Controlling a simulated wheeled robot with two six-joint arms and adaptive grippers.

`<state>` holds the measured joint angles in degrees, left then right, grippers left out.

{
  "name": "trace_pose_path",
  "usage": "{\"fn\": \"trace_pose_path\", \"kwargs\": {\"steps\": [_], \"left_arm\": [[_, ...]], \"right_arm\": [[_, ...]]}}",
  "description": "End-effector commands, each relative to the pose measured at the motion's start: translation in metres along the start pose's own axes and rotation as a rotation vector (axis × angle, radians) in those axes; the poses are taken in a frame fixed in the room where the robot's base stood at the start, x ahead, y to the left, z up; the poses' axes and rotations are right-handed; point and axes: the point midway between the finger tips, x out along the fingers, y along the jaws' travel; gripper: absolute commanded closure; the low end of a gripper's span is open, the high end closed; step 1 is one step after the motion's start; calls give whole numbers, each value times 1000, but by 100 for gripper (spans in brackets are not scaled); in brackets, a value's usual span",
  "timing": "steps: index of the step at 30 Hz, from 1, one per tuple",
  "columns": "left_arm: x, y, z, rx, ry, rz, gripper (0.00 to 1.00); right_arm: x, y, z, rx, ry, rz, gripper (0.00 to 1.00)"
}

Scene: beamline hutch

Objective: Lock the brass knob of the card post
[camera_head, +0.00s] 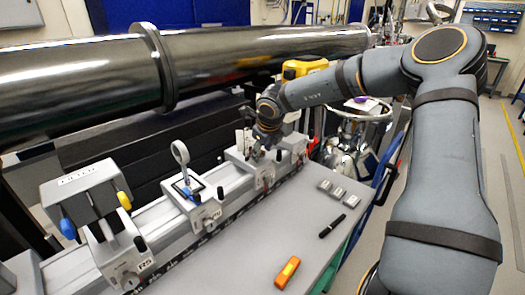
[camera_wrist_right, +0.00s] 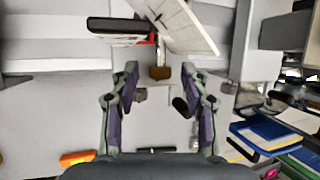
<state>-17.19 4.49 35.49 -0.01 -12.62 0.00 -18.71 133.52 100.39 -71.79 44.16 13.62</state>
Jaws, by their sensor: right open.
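The brass knob (camera_wrist_right: 160,72) shows in the right wrist view, below the tilted white card (camera_wrist_right: 185,24) of the card post. My right gripper (camera_wrist_right: 160,85) is open and empty, with its purple-padded fingers on either side of the view and the brass knob just beyond and between their tips. I see no contact with the knob. In the head view the right gripper (camera_head: 262,148) is over the far carrier (camera_head: 262,172) on the rail, and the arm and gripper largely hide the post there. The left gripper is in neither view.
A carrier with a round lens (camera_head: 180,152) and a filter box (camera_head: 82,185) stand nearer on the rail. An orange object (camera_head: 288,271), a black pen (camera_head: 332,226) and several small grey blocks (camera_head: 337,192) lie on the tabletop (camera_head: 255,245). A large dark pipe (camera_head: 245,55) runs behind.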

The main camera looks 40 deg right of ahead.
Motion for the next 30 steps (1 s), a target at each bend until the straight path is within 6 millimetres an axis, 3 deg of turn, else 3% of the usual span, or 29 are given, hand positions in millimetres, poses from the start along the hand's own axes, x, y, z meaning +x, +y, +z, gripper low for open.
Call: {"fn": "trace_pose_path", "kwargs": {"steps": [7,17,30], "left_arm": [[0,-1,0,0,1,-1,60],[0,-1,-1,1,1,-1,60],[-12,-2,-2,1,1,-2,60]], "right_arm": [[1,0,0,0,-1,0,55],[1,0,0,1,-1,0,100],[-2,-4,1,38,-1,81,100]]}}
